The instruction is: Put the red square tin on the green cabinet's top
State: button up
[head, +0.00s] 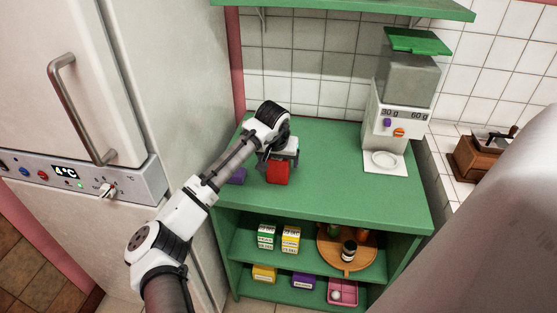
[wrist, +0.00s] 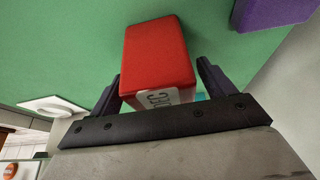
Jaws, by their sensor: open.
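The red square tin (head: 278,173) stands on the green cabinet's top (head: 330,180), towards its left part. In the wrist view the red tin (wrist: 157,58) shows a white label with dark letters at its near end. My gripper (head: 278,158) is at the tin, and in the wrist view my gripper (wrist: 158,85) is open with one finger on each side of the tin's near end. Gaps show between the fingers and the tin. The tin's upper part is hidden by my gripper in the head view.
A purple tin (head: 236,176) stands just left of the red one. A grinder-like dispenser (head: 395,120) stands at the cabinet top's right. Shelves below hold yellow and green tins (head: 290,238) and a round wooden tray (head: 328,258). A fridge (head: 170,80) is close on the left.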

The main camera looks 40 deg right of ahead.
jog(key=b+v, duration=0.3)
jog(key=v, duration=0.9)
